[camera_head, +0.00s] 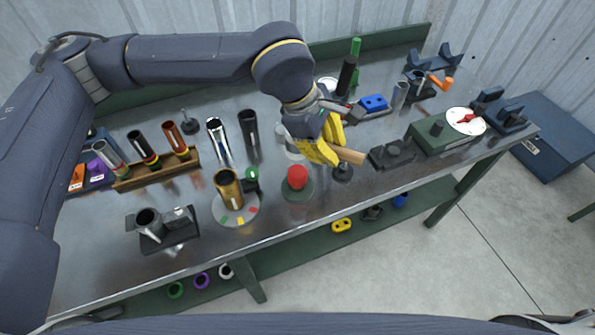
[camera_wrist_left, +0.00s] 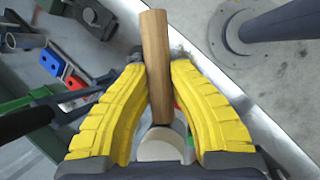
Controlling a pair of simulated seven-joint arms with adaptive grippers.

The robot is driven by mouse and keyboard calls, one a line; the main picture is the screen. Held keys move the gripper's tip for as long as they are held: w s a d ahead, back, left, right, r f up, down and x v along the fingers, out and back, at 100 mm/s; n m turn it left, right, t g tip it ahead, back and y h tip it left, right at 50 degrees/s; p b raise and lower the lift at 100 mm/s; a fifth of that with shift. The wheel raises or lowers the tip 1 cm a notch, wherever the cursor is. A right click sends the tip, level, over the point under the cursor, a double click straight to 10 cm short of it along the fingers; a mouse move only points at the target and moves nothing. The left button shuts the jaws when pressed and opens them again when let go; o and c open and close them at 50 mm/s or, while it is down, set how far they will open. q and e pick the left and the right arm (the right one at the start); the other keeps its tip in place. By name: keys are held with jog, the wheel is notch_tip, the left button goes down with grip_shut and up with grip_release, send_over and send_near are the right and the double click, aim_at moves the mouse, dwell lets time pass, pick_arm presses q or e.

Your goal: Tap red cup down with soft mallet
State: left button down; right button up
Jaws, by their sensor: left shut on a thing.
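The red cup (camera_head: 297,176) sits upright on a round dark green base near the bench's front edge. My left gripper (camera_head: 325,148), with yellow fingers, is just behind and to the right of it, apart from it. The gripper is shut on the wooden handle (camera_head: 351,156) of the mallet. In the left wrist view the handle (camera_wrist_left: 156,60) runs between the yellow fingers (camera_wrist_left: 160,105). A pale round end (camera_wrist_left: 160,146), apparently the mallet head, shows near the palm. My right gripper is not in view.
A gold tube (camera_head: 229,190) stands on a marked disc left of the red cup. A wooden rack (camera_head: 155,172) holds tubes at left. A black fixture (camera_head: 393,154) and a green dial box (camera_head: 447,132) lie right. The metal bench (camera_head: 300,215) is bare in front.

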pick_arm(q)
notch_tip(320, 180, down, 8)
jog(key=shift+r, duration=0.25)
jog(key=shift+r, duration=3.65)
